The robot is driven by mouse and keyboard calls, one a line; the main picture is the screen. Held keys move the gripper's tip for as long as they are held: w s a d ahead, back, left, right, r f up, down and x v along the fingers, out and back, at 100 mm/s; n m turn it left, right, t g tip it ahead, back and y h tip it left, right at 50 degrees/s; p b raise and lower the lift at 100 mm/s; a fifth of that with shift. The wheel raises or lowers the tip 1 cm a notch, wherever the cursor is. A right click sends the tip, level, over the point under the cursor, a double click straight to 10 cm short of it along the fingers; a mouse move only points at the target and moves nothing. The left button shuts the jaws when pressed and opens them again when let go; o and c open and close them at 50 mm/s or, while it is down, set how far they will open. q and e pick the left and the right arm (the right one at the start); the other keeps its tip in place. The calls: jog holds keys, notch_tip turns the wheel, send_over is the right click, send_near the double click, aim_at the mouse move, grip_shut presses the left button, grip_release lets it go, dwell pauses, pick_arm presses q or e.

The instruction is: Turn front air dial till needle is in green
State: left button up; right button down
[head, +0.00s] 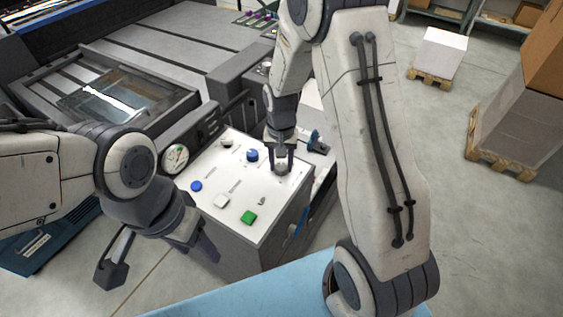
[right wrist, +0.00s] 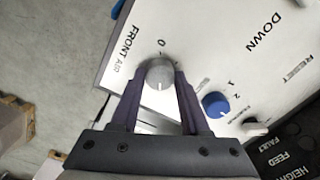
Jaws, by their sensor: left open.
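The front air dial (right wrist: 159,76) is a round grey knob beside the FRONT AIR label on the white panel (head: 235,167). In the right wrist view its white mark points down the picture, away from the 0. My right gripper (right wrist: 161,82) has one finger on each side of the dial, and both appear to touch it. In the head view this gripper (head: 280,168) is over the panel's right part. The round gauge (head: 175,158) has a white face with some green; its needle is too small to read surely. My left gripper (head: 157,255) is open and empty, in front of the panel.
A blue knob (head: 252,155), a blue button (head: 196,186), a white button (head: 221,201) and a green button (head: 248,218) are on the same panel. Pallets with paper stacks (head: 440,52) stand on the floor at right.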

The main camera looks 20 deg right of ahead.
aim_at(281, 166)
jog(key=shift+n+p, duration=0.3)
jog(key=shift+n, duration=1.7)
jog(key=shift+w, duration=0.1)
jog(key=shift+c, duration=2)
grip_release()
jog(key=shift+r, duration=0.1)
notch_tip(281, 166, up, 10)
jog(key=b, duration=0.1)
jog(key=shift+r, duration=0.2)
